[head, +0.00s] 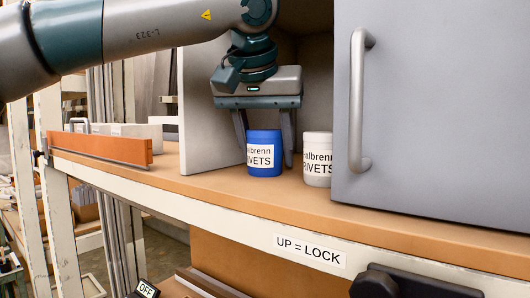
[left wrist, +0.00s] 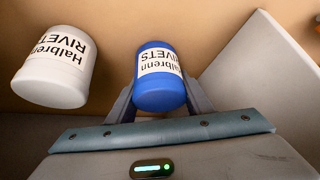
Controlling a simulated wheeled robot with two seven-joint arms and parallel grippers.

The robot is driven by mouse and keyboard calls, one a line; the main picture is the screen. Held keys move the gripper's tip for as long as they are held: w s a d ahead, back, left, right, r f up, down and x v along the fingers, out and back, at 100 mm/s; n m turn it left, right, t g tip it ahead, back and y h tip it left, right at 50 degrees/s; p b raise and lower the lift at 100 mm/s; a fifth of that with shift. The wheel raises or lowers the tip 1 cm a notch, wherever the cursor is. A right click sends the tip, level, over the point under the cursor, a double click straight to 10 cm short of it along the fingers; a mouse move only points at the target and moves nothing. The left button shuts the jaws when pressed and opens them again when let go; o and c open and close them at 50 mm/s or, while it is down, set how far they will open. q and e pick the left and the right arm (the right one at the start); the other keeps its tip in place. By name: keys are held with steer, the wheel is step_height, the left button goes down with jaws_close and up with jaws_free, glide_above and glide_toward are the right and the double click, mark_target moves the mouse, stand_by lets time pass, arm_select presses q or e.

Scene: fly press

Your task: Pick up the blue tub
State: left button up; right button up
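The blue tub (head: 265,155) stands upright on the wooden shelf, its label facing out. It also shows in the left wrist view (left wrist: 160,85). My left gripper (head: 268,150) points down at it from above, one finger on each side of the tub. The fingers look open, with their lower parts partly hidden by the tub. In the left wrist view the gripper (left wrist: 160,105) has its fingers flanking the tub. I cannot tell whether either finger touches it. My right gripper is in neither view.
A white tub (head: 317,160) with a similar label stands just right of the blue one. A grey door (head: 440,110) with a bar handle stands to its right. A pale upright panel (head: 210,115) is on the left. An orange strip (head: 105,147) lies along the shelf's left front edge.

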arm_select(q)
steer(key=shift+r, duration=0.15)
steer(key=shift+c, duration=0.5)
steer(key=shift+r+b, duration=0.35)
steer(key=shift+r, duration=0.05)
steer(key=shift+s+r, duration=0.1)
steer(key=shift+s, duration=0.1)
steer(key=s+a+b, duration=0.4)
steer(key=s+b, duration=0.3)
steer(key=s, duration=1)
